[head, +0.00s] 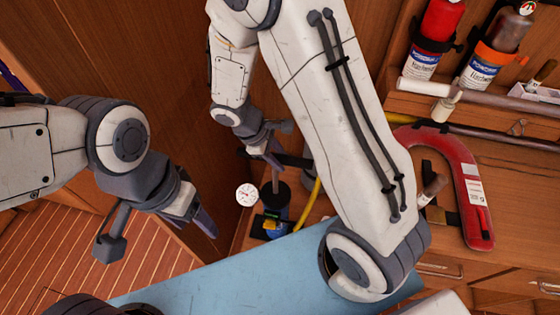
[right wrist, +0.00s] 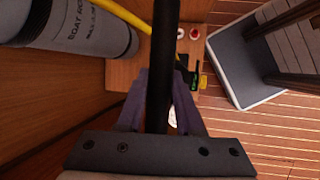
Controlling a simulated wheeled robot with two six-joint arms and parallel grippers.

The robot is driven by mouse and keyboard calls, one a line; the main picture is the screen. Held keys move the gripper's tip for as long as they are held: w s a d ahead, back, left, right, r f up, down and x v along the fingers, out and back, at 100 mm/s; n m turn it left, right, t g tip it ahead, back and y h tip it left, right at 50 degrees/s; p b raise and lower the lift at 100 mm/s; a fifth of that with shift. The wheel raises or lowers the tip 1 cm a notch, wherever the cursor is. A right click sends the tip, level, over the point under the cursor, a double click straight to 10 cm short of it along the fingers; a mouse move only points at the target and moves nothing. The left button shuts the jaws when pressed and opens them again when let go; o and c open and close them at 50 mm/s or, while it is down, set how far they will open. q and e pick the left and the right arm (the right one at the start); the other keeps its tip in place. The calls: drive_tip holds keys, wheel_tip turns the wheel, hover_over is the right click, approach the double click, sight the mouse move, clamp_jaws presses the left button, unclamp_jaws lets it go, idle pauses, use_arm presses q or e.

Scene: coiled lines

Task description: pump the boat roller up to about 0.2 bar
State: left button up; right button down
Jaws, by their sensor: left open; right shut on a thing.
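The pump (head: 277,200) stands with a dark barrel, its metal rod (head: 275,180) showing above it. My right gripper (head: 274,160) is shut on the black pump handle (head: 295,159), which also crosses the right wrist view (right wrist: 162,70) between the fingers. A round white gauge (head: 246,194) with red marks is beside the barrel; its reading is too small to tell. A yellow hose (head: 308,205) runs near the pump. The grey boat roller (right wrist: 85,30) lies at upper left in the right wrist view; I cannot make it out in the head view. My left gripper (head: 207,226) is open and empty, left of the pump.
A blue surface (head: 215,285) lies in front of the pump. A red curved tube (head: 465,180) and bottles (head: 430,40) are at the right, behind my right arm. A wooden wall is behind the pump. The striped wooden floor (head: 140,255) is open at lower left.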

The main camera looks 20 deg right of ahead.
sight(279, 156)
wheel_tip(279, 156, up, 7)
drive_tip(key=p, duration=0.4)
drive_tip(key=shift+r, duration=0.15)
use_arm(q)
wheel_tip(279, 156, up, 6)
drive_tip(key=shift+f, duration=0.15)
use_arm(e)
drive_tip(key=c, duration=0.6)
unclamp_jaws()
use_arm(q)
drive_tip(key=shift+f+b, duration=0.4)
drive_tip(key=shift+f, duration=0.05)
use_arm(e)
drive_tip(key=shift+v, duration=5.25)
